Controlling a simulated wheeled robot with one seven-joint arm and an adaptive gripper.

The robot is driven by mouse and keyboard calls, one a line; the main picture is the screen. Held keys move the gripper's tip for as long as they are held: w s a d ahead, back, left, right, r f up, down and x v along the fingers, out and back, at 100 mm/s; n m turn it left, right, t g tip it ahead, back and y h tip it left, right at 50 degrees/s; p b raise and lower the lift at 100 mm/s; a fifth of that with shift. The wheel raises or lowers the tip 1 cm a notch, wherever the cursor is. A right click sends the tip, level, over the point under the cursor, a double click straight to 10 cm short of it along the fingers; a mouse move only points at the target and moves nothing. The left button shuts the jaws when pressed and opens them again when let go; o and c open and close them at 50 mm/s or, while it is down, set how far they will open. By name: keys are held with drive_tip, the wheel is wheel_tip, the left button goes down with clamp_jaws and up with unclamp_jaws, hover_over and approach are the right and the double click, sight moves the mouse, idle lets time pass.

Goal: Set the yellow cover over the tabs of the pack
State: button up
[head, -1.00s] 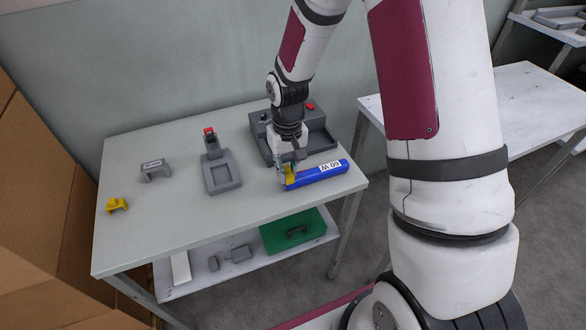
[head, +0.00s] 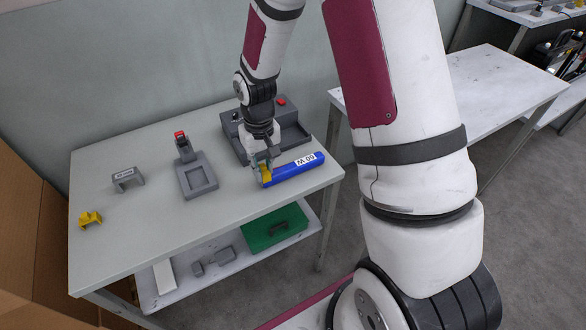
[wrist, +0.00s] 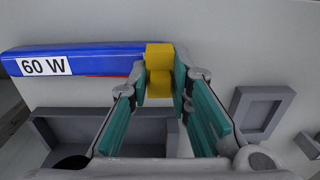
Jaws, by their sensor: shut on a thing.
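The blue pack (head: 295,170) lies flat near the right front edge of the table, with a white "60 W" label. It also shows in the wrist view (wrist: 100,60). My gripper (head: 262,166) points down at the pack's left end. In the wrist view its teal-padded fingers (wrist: 160,84) are shut on a yellow cover (wrist: 160,58). The cover sits at the end of the pack; the tabs are hidden, and I cannot tell whether it is fully seated. A second yellow cover (head: 90,218) stands alone at the table's left.
A grey fixture with a red button (head: 281,101) stands behind the pack. A grey tray with a red-topped post (head: 198,181) and a grey labelled bracket (head: 127,178) stand to the left. A green mat (head: 275,230) lies on the lower shelf. The table's front middle is clear.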

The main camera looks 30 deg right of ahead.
sight(264, 165)
drive_tip(key=shift+f+b, duration=0.3)
drive_tip(key=shift+f, duration=0.25)
idle(0.4)
drive_tip(key=o, duration=0.9)
drive_tip(key=shift+r, duration=0.1)
wheel_tip(264, 165, up, 12)
drive_tip(key=shift+d, duration=0.15)
drive_tip(key=s+r+t+p, duration=0.1)
drive_tip(key=s+r+t, duration=0.1)
drive_tip(key=s+r, duration=1.05)
drive_tip(key=s+r+t+p, duration=0.1)
drive_tip(key=s+r, duration=0.5)
drive_tip(key=s, duration=0.6)
drive_tip(key=shift+s+t, duration=0.35)
drive_tip(key=shift+t, duration=0.25)
